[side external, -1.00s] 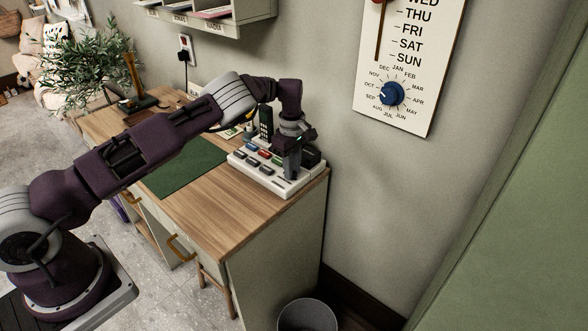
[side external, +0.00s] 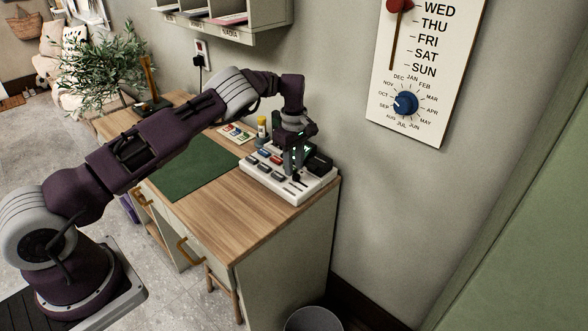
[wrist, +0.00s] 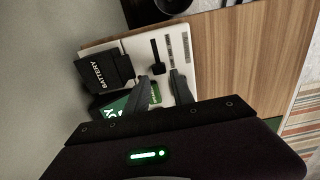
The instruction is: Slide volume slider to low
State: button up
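A white console (side external: 300,200) with rows of coloured buttons sits at the near right end of the desk. It also shows in the wrist view (wrist: 125,42). A dark slider knob (wrist: 160,68) on a thin dark slot is on the console in the wrist view. I cannot tell which slot is volume or which end is low. My gripper (wrist: 159,76) points down at the console with its fingers apart, one on each side of the knob's near end. Contact with the knob is not clear. In the side view my gripper (side external: 297,172) is low over the console's right part.
A black battery block (wrist: 104,70) stands on the console beside my fingers. The wall, with a calendar board (side external: 425,65), is close behind. The desk's front strip is bare.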

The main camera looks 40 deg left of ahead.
notch_tip(320, 180, up, 5)
jog(key=shift+r, duration=0.1)
notch_tip(320, 180, up, 13)
jog(key=m+t+h, duration=0.1)
jog(key=m+t, duration=0.1)
send_over(287, 185)
jog(key=s+d+r+m, duration=0.3)
jog(key=s+d+r, duration=0.1)
jog(key=s+r, duration=0.55)
jog(key=s+d+r+m+t+h, duration=0.1)
jog(key=s+d+r+m, duration=0.15)
jog(key=s, duration=0.35)
jog(key=s+d+r+m+t, duration=0.1)
jog(key=s+d+r+m, duration=0.15)
jog(key=s, duration=0.35)
jog(key=s+d+f+m+y, duration=0.1)
jog(key=s+m, duration=0.3)
jog(key=s, duration=0.4)
jog(key=s+d+f+m+t+y, duration=0.1)
jog(key=s+f+m, duration=0.2)
jog(key=s, duration=0.5)
jog(key=shift+s+d+m+t, duration=0.15)
jog(key=shift+s+m+t, duration=0.15)
jog(key=shift+m, duration=0.2)
jog(key=shift+w, duration=0.1)
